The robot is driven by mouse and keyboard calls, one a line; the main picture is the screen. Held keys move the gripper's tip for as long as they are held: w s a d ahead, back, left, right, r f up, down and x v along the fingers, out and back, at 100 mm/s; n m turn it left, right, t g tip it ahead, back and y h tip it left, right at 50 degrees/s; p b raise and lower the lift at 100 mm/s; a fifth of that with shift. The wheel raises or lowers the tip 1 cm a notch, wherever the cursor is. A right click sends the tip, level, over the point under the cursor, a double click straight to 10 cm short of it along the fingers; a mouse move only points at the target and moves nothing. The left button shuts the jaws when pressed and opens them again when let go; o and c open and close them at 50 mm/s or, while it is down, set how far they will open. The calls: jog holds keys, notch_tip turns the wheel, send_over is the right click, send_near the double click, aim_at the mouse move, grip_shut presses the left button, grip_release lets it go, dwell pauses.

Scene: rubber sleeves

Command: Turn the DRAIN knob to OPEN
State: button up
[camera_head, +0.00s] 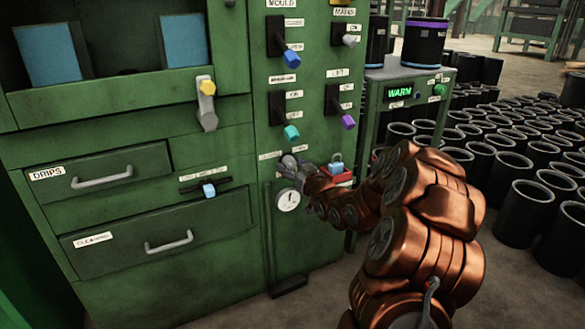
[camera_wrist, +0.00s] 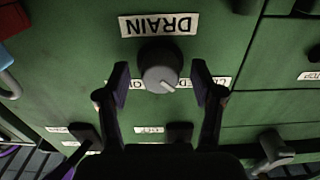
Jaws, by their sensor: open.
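The DRAIN knob (camera_wrist: 160,72) is a round grey dial on the green panel in the wrist view. Its white pointer line points to the lower right there. The DRAIN label (camera_wrist: 158,25) appears upside down above it. Small side labels are partly hidden by my fingers, and I cannot read them fully. My gripper (camera_wrist: 163,82) is open, one finger on each side of the knob with gaps between. In the head view my gripper (camera_head: 290,165) is at the panel, below the teal-tipped switch, and the knob is hard to make out.
A round white gauge (camera_head: 288,199) sits just below my gripper. A red box with a blue padlock (camera_head: 336,168) is close on the right. Coloured switches (camera_head: 292,133) are above. A slider (camera_head: 208,190) and drawers (camera_head: 101,178) are left. Black sleeves (camera_head: 500,170) cover the floor at right.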

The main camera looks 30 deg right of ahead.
jog(key=c, duration=1.2)
jog(key=shift+o, duration=0.2)
jog(key=shift+r+p, duration=0.15)
jog(key=shift+p, duration=0.35)
jog(key=shift+m+p, duration=0.4)
jog(key=shift+p, duration=0.05)
jog(key=m+p, duration=0.2)
jog(key=p, duration=0.3)
jog(key=shift+a+r, duration=0.1)
jog(key=shift+r, duration=0.05)
jog(key=m+p, duration=0.5)
jog(key=p, duration=0.1)
jog(key=shift+p, duration=0.3)
jog(key=m+p, duration=0.3)
jog(key=m, duration=0.2)
jog(key=m+p, duration=0.1)
jog(key=m, duration=0.3)
jog(key=shift+m, duration=0.4)
jog(key=shift+f+m, duration=0.2)
jog(key=shift+m, duration=0.1)
